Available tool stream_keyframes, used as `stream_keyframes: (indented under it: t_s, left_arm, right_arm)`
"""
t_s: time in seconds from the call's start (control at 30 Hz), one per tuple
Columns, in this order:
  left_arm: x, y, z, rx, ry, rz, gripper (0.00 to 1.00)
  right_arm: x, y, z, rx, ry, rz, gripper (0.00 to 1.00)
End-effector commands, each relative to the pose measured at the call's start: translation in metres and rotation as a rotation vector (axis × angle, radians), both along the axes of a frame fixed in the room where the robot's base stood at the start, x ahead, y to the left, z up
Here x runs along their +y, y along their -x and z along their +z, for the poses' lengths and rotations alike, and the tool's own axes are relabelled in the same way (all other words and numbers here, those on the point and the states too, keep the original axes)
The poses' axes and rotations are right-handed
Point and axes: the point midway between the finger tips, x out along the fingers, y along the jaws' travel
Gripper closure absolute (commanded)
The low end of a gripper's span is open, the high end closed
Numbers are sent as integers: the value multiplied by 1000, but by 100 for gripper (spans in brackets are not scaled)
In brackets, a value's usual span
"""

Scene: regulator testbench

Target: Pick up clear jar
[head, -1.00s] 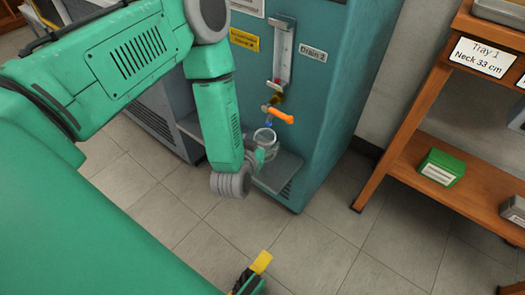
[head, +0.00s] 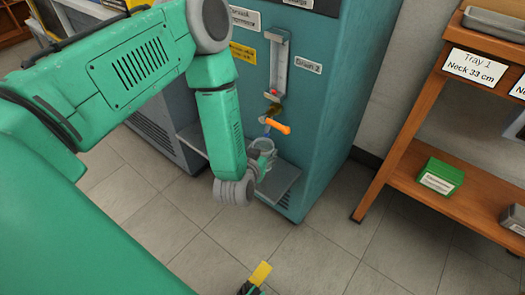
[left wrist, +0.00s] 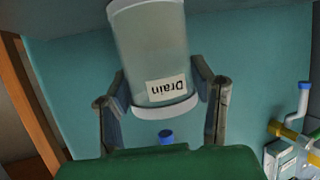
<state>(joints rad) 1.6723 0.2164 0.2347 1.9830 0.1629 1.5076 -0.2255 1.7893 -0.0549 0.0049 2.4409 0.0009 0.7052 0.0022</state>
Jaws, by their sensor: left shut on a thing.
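The clear jar (head: 262,146) is below the drain outlet of the teal cabinet, just above the small grey ledge. In the left wrist view the jar (left wrist: 150,50) fills the space between my fingers, and its "Drain" label appears upside down. My left gripper (left wrist: 163,92) is shut on the jar, one finger on each side. In the head view my left gripper (head: 262,160) is small and partly hidden by my wrist. A blue outlet tip (left wrist: 166,136) shows close to the jar's rim. I cannot tell whether the jar touches the ledge.
An orange valve handle (head: 277,126) and a clear sight tube (head: 279,65) are on the cabinet (head: 330,90) just above the jar. The ledge (head: 280,183) lies below. A wooden shelf (head: 405,168) with a green box (head: 440,177) stands right. Floor in front is open.

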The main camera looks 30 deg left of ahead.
Motion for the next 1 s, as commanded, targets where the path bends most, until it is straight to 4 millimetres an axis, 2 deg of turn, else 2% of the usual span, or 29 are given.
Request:
stream_keyframes:
  t_s: [0.07,0.17,0.7,0.83,1.0]
  left_arm:
    - [-1,0,12,-1,1,-1,85]
    - [-6,19,9,2,2,-4,85]
    - [-38,136,12,-5,2,-3,85]
    - [-43,156,12,-7,3,-4,85]
    - [-46,169,12,-10,2,-3,85]
  right_arm:
    - [0,0,9,0,0,-1,100]
    - [0,0,14,0,0,-1,100]
    - [0,0,52,0,0,0,100]
    - [0,0,58,0,0,0,100]
    - [0,0,65,0,0,0,100]
